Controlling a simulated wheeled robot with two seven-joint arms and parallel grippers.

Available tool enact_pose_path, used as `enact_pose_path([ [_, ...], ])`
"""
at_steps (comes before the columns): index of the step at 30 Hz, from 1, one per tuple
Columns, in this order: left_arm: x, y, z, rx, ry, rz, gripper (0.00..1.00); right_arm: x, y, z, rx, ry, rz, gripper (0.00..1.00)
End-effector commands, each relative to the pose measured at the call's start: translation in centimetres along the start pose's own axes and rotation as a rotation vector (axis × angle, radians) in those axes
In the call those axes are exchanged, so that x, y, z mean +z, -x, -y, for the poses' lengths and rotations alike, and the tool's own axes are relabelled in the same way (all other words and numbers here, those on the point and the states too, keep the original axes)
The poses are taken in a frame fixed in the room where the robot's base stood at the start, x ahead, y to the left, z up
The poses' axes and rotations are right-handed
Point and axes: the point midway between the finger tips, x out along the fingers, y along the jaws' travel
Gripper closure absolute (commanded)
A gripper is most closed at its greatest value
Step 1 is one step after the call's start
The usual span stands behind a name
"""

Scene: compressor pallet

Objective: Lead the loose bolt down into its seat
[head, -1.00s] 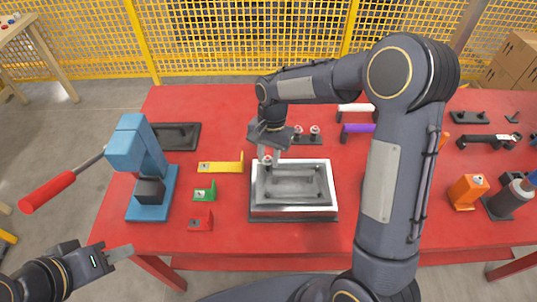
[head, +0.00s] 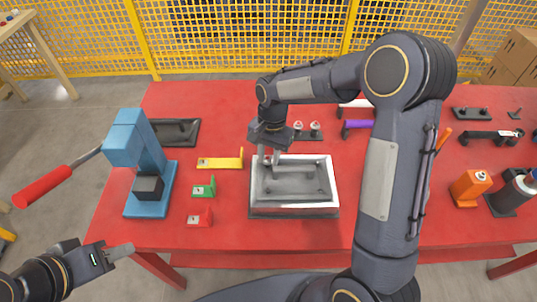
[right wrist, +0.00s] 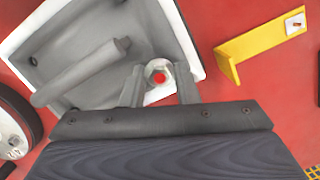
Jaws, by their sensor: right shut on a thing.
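The loose bolt (right wrist: 158,73) has a pale metal head with a red dot in its middle. My right gripper (right wrist: 160,84) is shut on it, with one finger on each side. In the head view this gripper (head: 269,158) is at the back left corner of the grey metal casting (head: 250,195), where it partly hides the bolt. The bolt's lower end and the seat under it are hidden, so I cannot tell how deep it sits. My left gripper (head: 120,252) is at the lower left, off the table; its finger opening cannot be made out.
A grey bar (right wrist: 80,75) lies across the casting beside the bolt. A yellow bracket (head: 220,163), green and red blocks and a blue press (head: 148,200) stand to the left. A dark holder with two bolts (head: 308,135) is behind. The front table strip is clear.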

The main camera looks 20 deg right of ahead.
Motion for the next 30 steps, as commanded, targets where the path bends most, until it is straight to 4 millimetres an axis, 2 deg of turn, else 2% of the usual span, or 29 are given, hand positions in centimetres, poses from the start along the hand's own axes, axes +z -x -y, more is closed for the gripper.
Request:
enact_pose_path([
  [2, 0.1, -0.2, 0.1, 0.0, 0.0, 0.0, 0.64, 0.0, -0.2, 0.0, 0.0, 0.0, 0.0, 0.95],
  [3, 0.1, -0.1, 0.0, 0.0, 0.0, 0.0, 0.64, 0.0, -0.2, 0.0, 0.0, 0.0, 0.0, 0.68],
  [8, 0.0, -0.1, 0.0, 0.0, 0.0, 0.0, 0.64, 0.0, -0.1, 0.0, 0.0, 0.0, 0.0, 0.47],
  [16, 0.0, -0.1, 0.0, 0.0, 0.0, 0.0, 0.64, 0.0, -0.1, 0.0, 0.0, 0.0, 0.0, 0.47],
  [19, 0.1, -0.1, 0.1, 0.0, 0.0, 0.0, 0.64, -0.1, 0.6, 0.1, -0.002, 0.0, -0.002, 0.47],
  [30, 0.1, -0.3, 0.1, 0.0, 0.0, 0.0, 0.64, -0.1, 6.4, 0.1, -0.002, -0.001, -0.002, 0.47],
])
